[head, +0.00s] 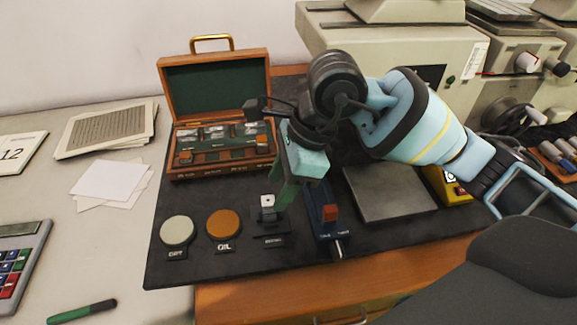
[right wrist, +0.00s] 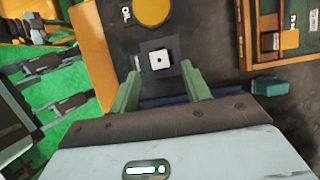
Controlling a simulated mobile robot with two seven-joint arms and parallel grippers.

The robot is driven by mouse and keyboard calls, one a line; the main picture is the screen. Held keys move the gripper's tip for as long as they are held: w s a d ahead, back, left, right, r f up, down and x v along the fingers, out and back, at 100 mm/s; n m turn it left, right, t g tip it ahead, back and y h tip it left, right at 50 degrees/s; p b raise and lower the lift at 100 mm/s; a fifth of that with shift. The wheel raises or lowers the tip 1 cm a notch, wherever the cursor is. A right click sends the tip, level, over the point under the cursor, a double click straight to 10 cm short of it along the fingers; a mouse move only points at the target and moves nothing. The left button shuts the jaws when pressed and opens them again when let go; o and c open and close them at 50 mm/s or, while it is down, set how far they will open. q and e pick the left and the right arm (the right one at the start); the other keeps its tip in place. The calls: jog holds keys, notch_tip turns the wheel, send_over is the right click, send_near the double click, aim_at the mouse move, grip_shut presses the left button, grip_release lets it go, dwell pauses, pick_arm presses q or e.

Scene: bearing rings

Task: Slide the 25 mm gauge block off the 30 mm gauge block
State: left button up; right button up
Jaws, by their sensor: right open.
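A small block with a bright square top and a dark central dot (head: 267,200) stands on a dark square base at the front of the black mat. It also shows in the right wrist view (right wrist: 160,59). I cannot tell the 25 mm block from the 30 mm block; the seam and lower part are hidden. My right gripper (right wrist: 160,76) is open, pointing down, with its green fingers to either side of the block and visible space between. In the head view the right gripper (head: 277,196) partly covers the block's right side. My left gripper is not in view.
An open wooden case (head: 222,176) with block slots stands behind. A pale round pad (head: 177,231) and an orange OIL pad (head: 223,224) lie left of the block. A grey plate (head: 390,194) lies further right.

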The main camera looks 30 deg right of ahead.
aim_at(272, 199)
jog(key=shift+x, duration=1.65)
jog(key=shift+c, duration=0.4)
grip_shut()
